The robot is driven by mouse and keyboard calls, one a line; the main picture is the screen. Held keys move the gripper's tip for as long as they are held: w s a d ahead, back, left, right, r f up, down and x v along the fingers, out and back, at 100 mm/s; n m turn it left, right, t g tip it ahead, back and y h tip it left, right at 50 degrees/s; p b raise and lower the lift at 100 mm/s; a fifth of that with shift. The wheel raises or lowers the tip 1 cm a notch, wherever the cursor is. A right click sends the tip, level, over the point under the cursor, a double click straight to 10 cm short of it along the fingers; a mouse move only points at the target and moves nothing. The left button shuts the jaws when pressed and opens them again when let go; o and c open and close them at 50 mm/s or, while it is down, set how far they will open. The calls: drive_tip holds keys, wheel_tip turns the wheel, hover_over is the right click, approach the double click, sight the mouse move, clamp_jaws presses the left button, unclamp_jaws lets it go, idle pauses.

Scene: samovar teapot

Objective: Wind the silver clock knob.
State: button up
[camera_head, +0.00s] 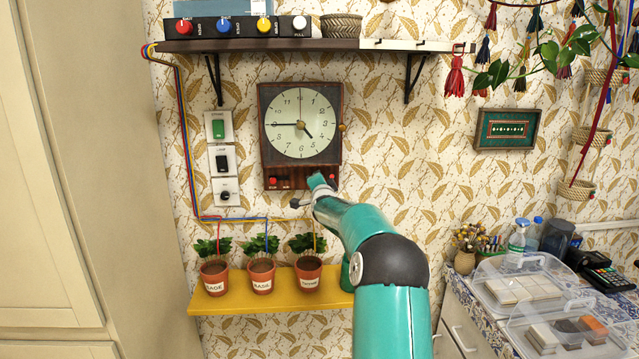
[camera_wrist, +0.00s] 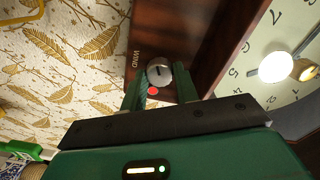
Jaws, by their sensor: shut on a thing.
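The wooden wall clock (camera_head: 264,150) has a pale round dial and hangs below the shelf. The silver knob (camera_wrist: 158,68) shows in the wrist view on the clock's wooden lower panel, beside the label "WIND". My gripper (camera_wrist: 159,84) has one finger on each side of the knob and is shut on it. In the head view my gripper (camera_head: 318,181) is at the clock's lower edge, where my arm hides the knob.
Switches (camera_head: 221,158) are on the wall left of the clock. A yellow shelf (camera_head: 230,302) with potted herbs is below. A dark shelf (camera_head: 300,45) with coloured knobs is above. A counter (camera_head: 470,318) with clear boxes stands at the right.

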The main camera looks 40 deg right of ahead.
drive_tip(key=m, duration=2.1)
drive_tip(key=shift+m, duration=0.4)
drive_tip(key=o, duration=1)
drive_tip(key=v, duration=1.3)
drive_tip(key=shift+s+a, duration=0.3)
